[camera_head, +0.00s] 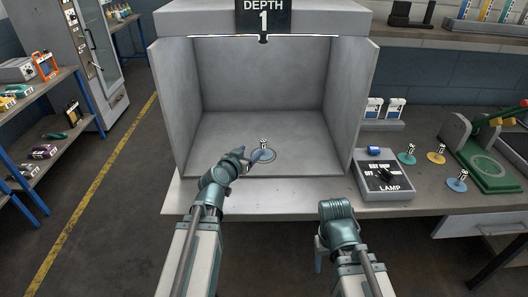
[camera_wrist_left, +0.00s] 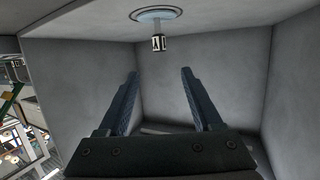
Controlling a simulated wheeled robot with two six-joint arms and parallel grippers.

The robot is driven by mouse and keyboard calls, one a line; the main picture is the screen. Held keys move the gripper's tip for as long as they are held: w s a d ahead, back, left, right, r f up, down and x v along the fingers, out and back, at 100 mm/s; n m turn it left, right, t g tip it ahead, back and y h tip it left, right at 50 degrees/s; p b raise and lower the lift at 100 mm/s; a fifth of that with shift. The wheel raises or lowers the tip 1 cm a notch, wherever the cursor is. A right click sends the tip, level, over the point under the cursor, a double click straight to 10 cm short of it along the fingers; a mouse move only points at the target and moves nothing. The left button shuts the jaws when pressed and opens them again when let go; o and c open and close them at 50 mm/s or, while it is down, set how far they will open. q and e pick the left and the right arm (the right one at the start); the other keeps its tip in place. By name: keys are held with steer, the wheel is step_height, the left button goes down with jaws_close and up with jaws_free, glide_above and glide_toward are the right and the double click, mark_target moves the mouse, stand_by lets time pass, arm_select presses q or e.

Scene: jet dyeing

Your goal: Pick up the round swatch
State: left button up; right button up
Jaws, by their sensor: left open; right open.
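A round pale-blue swatch (camera_head: 267,156) lies inside a ring mark on the floor of the grey booth (camera_head: 262,75). A small black-and-white labelled knob (camera_head: 264,143) stands up from it. In the left wrist view, the swatch (camera_wrist_left: 156,14) is at the top and its knob (camera_wrist_left: 159,43) points down, in line with the gap between my fingers. My left gripper (camera_wrist_left: 158,73) is open and empty, with its fingertips apart from the knob. In the head view, my left gripper (camera_head: 254,160) is just left of the swatch. My right gripper (camera_head: 322,252) is in front of the bench edge.
The booth has side walls and a back wall. Shelves (camera_head: 40,130) are at the left.

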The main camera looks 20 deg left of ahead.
mark_target(262, 143)
arm_select(q)
steer(key=b+x, duration=0.2)
steer(key=x, duration=0.6)
steer(key=shift+f, duration=0.1)
steer(key=shift+w+f+b, duration=0.2)
steer(key=shift+w+b, duration=0.05)
steer(key=shift+b, duration=0.05)
steer(key=b+x, duration=0.1)
steer(key=x, duration=0.3)
steer(key=shift+w+f+b, duration=0.25)
steer(key=shift+f+b, duration=0.05)
steer(key=shift+b, duration=0.05)
steer(key=shift+s, duration=0.1)
jaws_close()
